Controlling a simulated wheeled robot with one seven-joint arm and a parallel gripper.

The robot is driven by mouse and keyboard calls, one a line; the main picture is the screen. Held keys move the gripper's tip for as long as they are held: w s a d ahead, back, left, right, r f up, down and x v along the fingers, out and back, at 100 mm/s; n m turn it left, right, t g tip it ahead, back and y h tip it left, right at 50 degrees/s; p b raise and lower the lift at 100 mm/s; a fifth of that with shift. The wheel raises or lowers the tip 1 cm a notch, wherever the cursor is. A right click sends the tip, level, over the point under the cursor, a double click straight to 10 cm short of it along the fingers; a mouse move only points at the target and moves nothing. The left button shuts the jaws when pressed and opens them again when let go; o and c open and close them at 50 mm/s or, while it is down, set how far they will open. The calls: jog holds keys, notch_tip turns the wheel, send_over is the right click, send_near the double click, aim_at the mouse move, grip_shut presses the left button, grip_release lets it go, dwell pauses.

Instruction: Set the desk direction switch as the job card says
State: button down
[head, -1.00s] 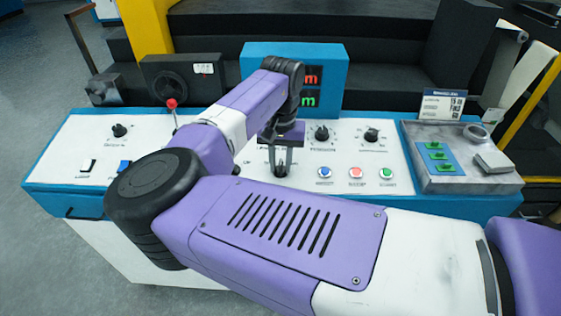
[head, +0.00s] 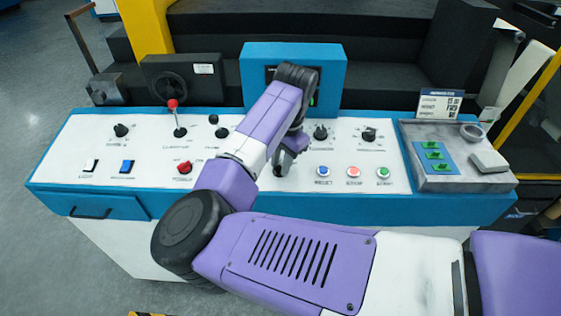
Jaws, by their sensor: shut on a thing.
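A dark selector knob (head: 281,168) sits on the white panel of the desk (head: 300,186), mostly behind my forearm. I take it for the direction switch, but its label is hidden. My gripper (head: 286,153) is down at this knob and shut on it; the fingertips are largely covered by my own arm. The knob's pointing direction cannot be told. The job card (head: 440,104) stands upright at the desk's right end behind the grey tray; its text is too small to read.
A red-topped lever (head: 174,106), a red knob (head: 184,167) and several black knobs are left of my arm. Three round buttons (head: 353,172) and two black knobs (head: 369,135) are right. The grey tray (head: 455,183) holds green pieces. A blue display housing (head: 255,62) stands behind.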

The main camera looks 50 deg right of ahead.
dwell(0.4)
jog(key=c, duration=1.5)
grip_release()
notch_tip(320, 180, up, 8)
jog(key=s, duration=0.1)
jog(key=shift+d+b, duration=0.15)
jog(key=shift+b, duration=0.25)
jog(key=shift+f, duration=0.1)
